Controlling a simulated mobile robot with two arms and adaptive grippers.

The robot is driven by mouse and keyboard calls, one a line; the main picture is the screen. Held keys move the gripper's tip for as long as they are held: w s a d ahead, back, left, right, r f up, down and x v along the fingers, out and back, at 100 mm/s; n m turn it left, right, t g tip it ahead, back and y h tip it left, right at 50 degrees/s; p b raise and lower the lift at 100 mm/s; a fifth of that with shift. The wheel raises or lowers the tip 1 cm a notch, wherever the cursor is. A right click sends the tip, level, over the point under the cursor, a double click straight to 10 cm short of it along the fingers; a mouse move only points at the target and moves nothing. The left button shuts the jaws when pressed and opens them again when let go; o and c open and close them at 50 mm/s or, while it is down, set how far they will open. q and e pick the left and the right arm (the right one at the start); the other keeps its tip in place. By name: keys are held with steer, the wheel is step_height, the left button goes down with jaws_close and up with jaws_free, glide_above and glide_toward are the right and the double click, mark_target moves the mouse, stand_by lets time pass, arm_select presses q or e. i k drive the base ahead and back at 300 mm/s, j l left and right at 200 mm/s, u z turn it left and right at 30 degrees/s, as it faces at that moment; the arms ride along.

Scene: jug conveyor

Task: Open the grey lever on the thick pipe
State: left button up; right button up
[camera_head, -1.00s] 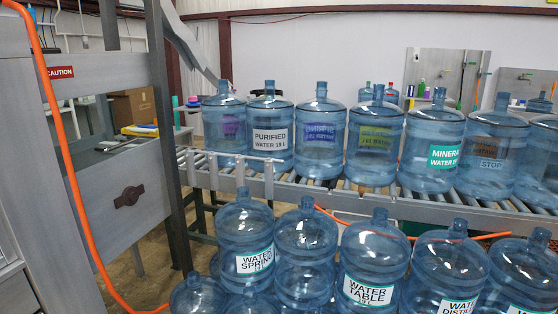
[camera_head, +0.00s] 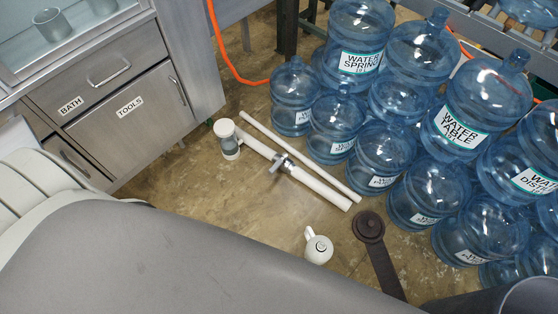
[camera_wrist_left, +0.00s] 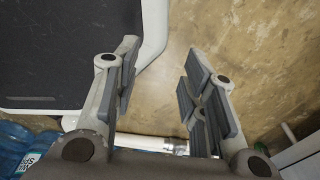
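A thick white pipe (camera_head: 314,182) lies on the floor in the head view, with a clear-sided, white-capped upright piece (camera_head: 229,142) at its far-left end. The grey lever (camera_head: 279,163) sits on a metal collar midway along it; its exact angle is hard to tell. In the left wrist view, a piece of white pipe (camera_wrist_left: 143,142) with a metal part (camera_wrist_left: 176,147) shows low, partly hidden behind my gripper. My left gripper (camera_wrist_left: 162,58) is open, with nothing between its fingers, above the floor. My right gripper is in neither view.
A thinner white pipe (camera_head: 300,155) lies alongside. Blue jugs (camera_head: 385,155) crowd the right. A steel cabinet (camera_head: 140,110) stands at left. Bare floor (camera_head: 190,185) lies left of the pipes.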

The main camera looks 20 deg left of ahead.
mark_target(280, 162)
steer(key=i+j, duration=0.1)
steer(key=j, duration=0.25)
steer(key=i+j, duration=0.15)
steer(key=j, duration=0.25)
steer(key=i+j, duration=0.1)
steer(key=j, duration=0.25)
steer(key=i+j, duration=0.1)
steer(key=j, duration=0.3)
steer(key=i+j, duration=0.1)
steer(key=j, duration=0.25)
